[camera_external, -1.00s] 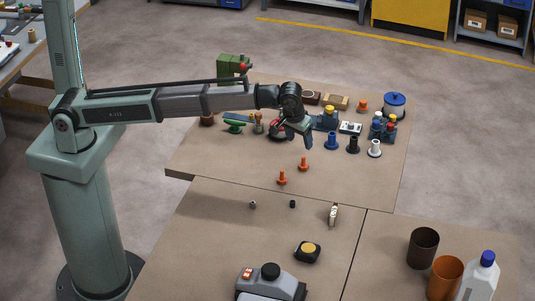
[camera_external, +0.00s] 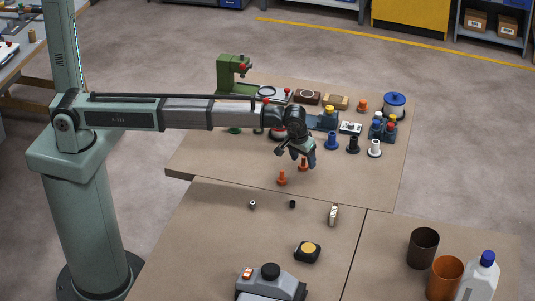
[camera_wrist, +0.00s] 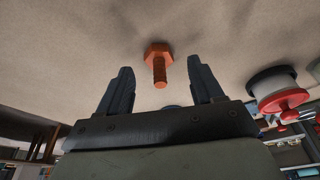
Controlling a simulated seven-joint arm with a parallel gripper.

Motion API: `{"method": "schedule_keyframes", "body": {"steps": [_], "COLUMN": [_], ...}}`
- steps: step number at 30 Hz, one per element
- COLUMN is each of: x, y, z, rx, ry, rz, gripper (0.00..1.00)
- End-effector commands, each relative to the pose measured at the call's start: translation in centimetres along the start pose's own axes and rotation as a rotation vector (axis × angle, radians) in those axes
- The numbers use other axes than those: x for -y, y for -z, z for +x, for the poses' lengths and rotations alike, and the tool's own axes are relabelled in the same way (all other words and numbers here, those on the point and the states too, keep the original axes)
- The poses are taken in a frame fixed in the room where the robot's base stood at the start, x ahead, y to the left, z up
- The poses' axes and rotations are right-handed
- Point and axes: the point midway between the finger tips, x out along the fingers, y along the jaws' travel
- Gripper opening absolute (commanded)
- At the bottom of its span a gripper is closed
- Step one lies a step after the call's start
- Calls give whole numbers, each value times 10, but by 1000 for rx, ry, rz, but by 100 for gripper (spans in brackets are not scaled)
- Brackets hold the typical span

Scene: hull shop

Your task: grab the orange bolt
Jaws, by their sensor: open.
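Two orange bolts stand on the far bench board in the external view: one (camera_external: 282,178) nearer the front edge and one (camera_external: 303,165) just behind and to its right. My gripper (camera_external: 296,157) is open and empty, above and close to the rear bolt. In the wrist view one orange bolt (camera_wrist: 158,58) shows its hex head against the bench and its threaded shank pointing toward me. It lies in line with the gap between my open fingers (camera_wrist: 160,72), apart from both. I cannot tell for sure which of the two it is.
Blue (camera_external: 332,141), black (camera_external: 353,145) and white (camera_external: 375,148) flanged pieces stand right of my gripper. A green machine (camera_external: 232,70) stands behind. In the wrist view a white-and-red round piece (camera_wrist: 282,97) is at right. Bench around the bolts is clear.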

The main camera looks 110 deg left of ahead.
Motion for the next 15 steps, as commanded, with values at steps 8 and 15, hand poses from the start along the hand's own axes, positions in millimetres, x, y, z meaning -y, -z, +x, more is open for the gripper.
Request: {"method": "schedule_keyframes", "body": {"steps": [8,15], "x": [0,0], "y": [0,0], "z": [14,14], "rx": [0,0], "ry": [-1,0], "rz": [0,0], "gripper": [66,51]}}
